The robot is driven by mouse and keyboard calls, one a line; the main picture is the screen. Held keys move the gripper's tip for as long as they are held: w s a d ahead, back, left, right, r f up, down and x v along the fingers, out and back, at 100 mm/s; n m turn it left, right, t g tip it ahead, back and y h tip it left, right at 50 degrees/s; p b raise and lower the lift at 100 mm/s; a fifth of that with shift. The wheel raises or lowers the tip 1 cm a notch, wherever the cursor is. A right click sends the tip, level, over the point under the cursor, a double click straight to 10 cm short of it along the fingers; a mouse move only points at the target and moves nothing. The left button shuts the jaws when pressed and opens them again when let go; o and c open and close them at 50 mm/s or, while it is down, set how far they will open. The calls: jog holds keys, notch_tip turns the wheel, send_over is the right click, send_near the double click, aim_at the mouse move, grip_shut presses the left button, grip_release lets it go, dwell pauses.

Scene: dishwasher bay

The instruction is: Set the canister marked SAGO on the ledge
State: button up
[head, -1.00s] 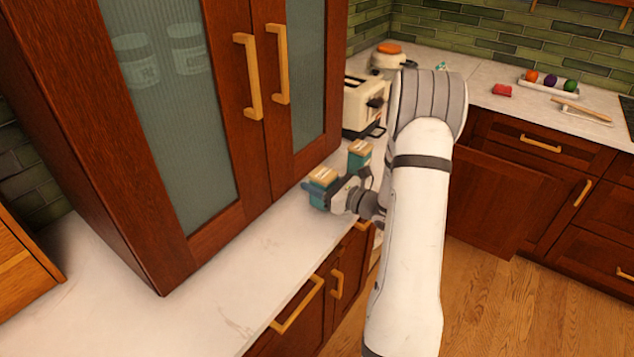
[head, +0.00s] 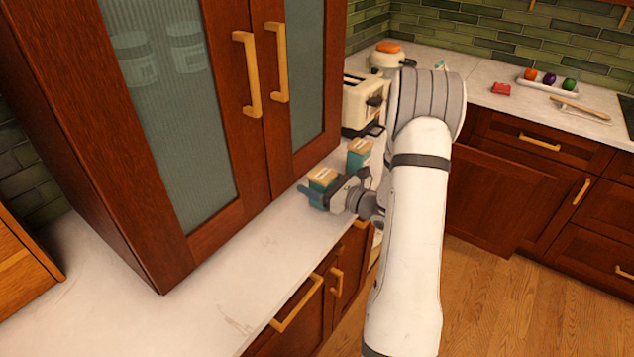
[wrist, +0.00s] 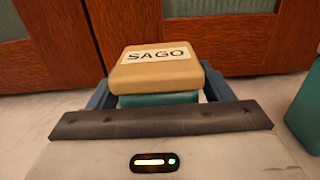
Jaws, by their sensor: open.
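The canister marked SAGO has a tan lid and a teal body. It stands upright on the white counter in front of the cabinet doors in the head view (head: 321,178). In the wrist view its label (wrist: 160,56) faces me. My gripper (head: 318,192) is open at counter height, with a finger on each side of the canister; I cannot tell whether they touch it. The fingers also show in the wrist view (wrist: 160,92). A second teal canister with a tan lid (head: 359,152) stands to the right and farther back. No ledge is clearly identifiable.
A tall wooden cabinet with glass doors (head: 190,120) rises close behind the canister. A cream toaster (head: 362,100) stands beyond the second canister. The counter (head: 200,300) at the front left is clear.

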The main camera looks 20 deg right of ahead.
jog(key=shift+s+d, duration=0.2)
jog(key=b+v, duration=0.2)
jog(key=v, duration=0.9)
jog(key=shift+s, duration=0.25)
jog(key=shift+d, duration=0.15)
